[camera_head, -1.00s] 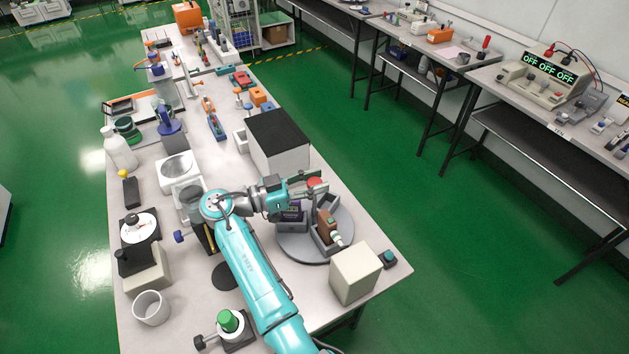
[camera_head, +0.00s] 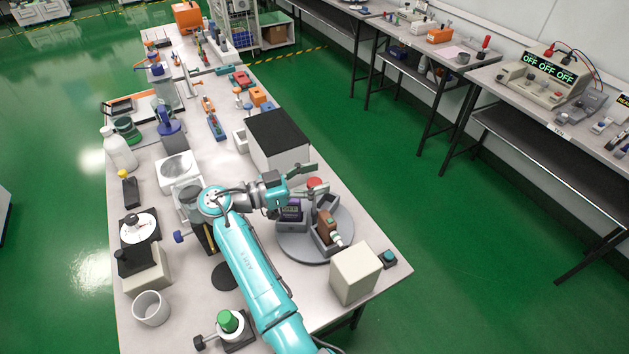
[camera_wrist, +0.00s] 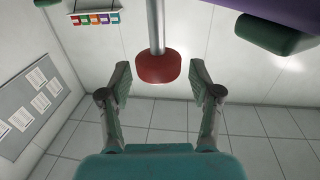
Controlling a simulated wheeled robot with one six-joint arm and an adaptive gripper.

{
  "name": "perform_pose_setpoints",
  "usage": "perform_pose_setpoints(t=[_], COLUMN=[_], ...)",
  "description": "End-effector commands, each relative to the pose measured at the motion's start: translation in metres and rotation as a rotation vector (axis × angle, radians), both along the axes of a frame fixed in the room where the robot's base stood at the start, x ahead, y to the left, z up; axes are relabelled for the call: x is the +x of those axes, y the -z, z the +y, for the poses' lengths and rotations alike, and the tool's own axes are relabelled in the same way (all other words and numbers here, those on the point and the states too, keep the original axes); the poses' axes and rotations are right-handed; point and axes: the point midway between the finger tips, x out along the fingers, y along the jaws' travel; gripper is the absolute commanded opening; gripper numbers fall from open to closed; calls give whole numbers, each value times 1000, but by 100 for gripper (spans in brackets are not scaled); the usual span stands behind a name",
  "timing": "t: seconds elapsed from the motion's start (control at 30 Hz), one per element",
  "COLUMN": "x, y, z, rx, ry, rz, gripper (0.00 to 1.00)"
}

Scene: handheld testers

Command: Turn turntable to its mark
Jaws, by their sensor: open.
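The turntable (camera_head: 291,248) is a round grey disc near the front right of the bench, carrying grey compartments with a purple box (camera_head: 291,211) and a brown bottle (camera_head: 327,227). A red knob (camera_head: 314,183) shows at its far side; in the wrist view a red knob (camera_wrist: 158,69) sits on a grey post. My gripper (camera_head: 311,181) is at the far side of the disc, near the red knob. In the wrist view my open gripper (camera_wrist: 160,78) has a finger on each side of the knob, with gaps visible. I cannot make out the mark.
A white box with a black top (camera_head: 278,153) stands close behind my gripper. A cream box (camera_head: 356,273) stands close to the disc's front right, with a small dark button unit (camera_head: 387,259) beside it. Various testers crowd the bench's left side.

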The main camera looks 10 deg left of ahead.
Motion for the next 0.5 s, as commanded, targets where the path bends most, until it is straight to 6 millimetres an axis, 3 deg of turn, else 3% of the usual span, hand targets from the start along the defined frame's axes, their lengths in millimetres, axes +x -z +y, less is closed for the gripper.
perform_pose_setpoints(t=[0.3, 0.5], x=[0, 0], y=[-57, -80], z=[0, 0], rx=[3, 1], ry=[0, 0], rz=[-3, 0], gripper=[63, 63])
